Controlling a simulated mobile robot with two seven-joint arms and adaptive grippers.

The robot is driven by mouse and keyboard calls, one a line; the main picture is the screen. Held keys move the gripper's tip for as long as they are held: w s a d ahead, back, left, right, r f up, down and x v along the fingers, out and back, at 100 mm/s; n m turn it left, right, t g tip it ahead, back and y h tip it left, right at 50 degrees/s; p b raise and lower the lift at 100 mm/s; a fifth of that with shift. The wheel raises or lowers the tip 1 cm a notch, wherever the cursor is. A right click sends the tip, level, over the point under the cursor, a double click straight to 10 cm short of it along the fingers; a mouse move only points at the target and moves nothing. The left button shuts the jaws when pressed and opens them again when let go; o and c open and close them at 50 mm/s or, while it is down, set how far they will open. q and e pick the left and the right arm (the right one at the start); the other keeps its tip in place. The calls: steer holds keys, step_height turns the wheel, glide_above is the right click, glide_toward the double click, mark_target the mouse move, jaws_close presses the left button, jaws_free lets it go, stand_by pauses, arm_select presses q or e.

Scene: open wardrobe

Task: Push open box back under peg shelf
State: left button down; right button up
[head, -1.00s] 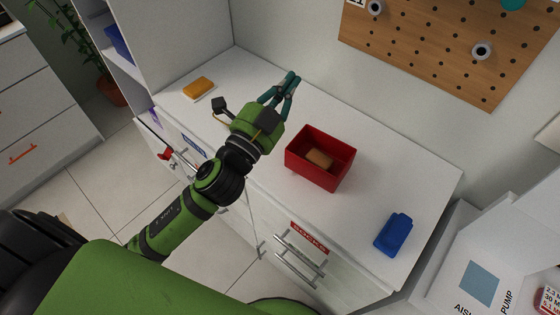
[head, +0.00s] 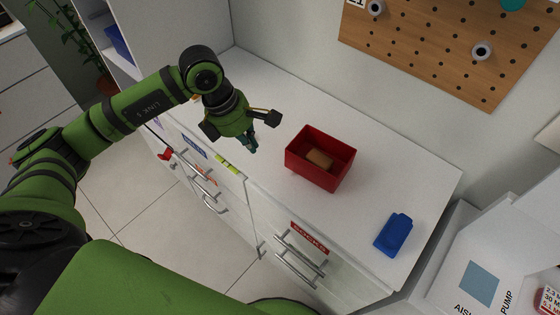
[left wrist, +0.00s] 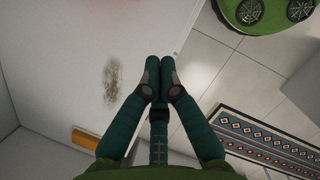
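The red open box (head: 306,165) stands upright on the white counter, with a brown block (head: 319,158) inside it. The wooden peg shelf board (head: 450,50) hangs on the wall behind, up and to the right of the box. My left gripper (head: 252,146) is left of the box, near the counter's front edge, apart from the box and pointing down. In the left wrist view its teal fingers (left wrist: 159,75) meet at the tips with nothing between them. My right gripper is not in view.
A blue object (head: 394,235) lies near the counter's right front. An orange sponge (left wrist: 85,138) lies on the counter in the left wrist view, beyond a grey smudge (left wrist: 112,80). Drawers with handles line the counter front. The counter behind the box is clear.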

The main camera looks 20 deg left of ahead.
mark_target(324, 157)
arm_select(q)
steer(key=p+x, duration=0.2)
steer(key=x, duration=0.7)
steer(key=shift+s+d+f, duration=0.15)
steer(key=w+d+p, duration=0.1)
steer(key=d+p, duration=0.1)
steer(key=shift+w+d+f, duration=0.1)
steer(key=shift+w+d, duration=0.25)
steer(key=shift+d, duration=0.05)
steer(key=shift+w+d+f, duration=0.15)
steer(key=shift+w+d, duration=0.05)
steer(key=shift+d, duration=0.15)
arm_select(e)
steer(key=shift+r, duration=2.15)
